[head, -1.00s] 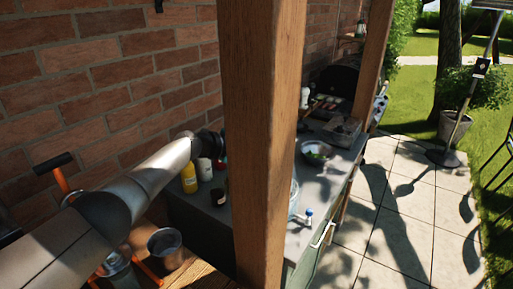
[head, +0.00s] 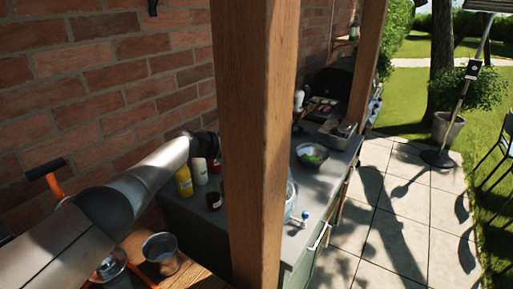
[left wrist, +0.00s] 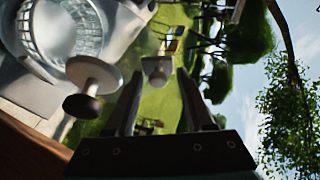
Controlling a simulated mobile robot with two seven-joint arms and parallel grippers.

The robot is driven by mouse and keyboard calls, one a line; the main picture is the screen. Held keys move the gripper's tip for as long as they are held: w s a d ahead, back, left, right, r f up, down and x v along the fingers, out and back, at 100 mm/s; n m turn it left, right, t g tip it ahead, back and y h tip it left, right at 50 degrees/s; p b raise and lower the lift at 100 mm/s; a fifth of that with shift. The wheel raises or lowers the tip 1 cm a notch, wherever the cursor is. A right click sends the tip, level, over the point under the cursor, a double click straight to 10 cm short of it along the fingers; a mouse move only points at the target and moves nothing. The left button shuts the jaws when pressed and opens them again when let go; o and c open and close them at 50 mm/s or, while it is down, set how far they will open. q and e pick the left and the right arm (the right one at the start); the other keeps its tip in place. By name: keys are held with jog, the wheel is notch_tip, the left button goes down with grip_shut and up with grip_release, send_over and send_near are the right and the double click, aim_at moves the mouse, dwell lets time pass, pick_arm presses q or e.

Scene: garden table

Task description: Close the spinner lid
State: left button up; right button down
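The clear spinner bowl (head: 291,197) stands on the grey counter, partly hidden behind the wooden post. A small blue and white knob-like part (head: 304,216) is beside it. In the left wrist view the clear, ribbed spinner (left wrist: 66,32) is at the upper left. I cannot tell how the lid sits. My left gripper (left wrist: 160,84) is open, with nothing seen between its fingers. In the head view the post hides it. My right gripper is not in view.
The thick wooden post (head: 250,140) blocks the middle of the head view. A yellow bottle (head: 184,181) and other bottles stand left of it. A metal bowl (head: 312,156) is farther back on the counter. A metal pot (head: 161,252) is at the lower left.

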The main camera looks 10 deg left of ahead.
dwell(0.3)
pick_arm(q)
jog(key=shift+p+v, duration=0.85)
jog(key=shift+v, duration=6.8)
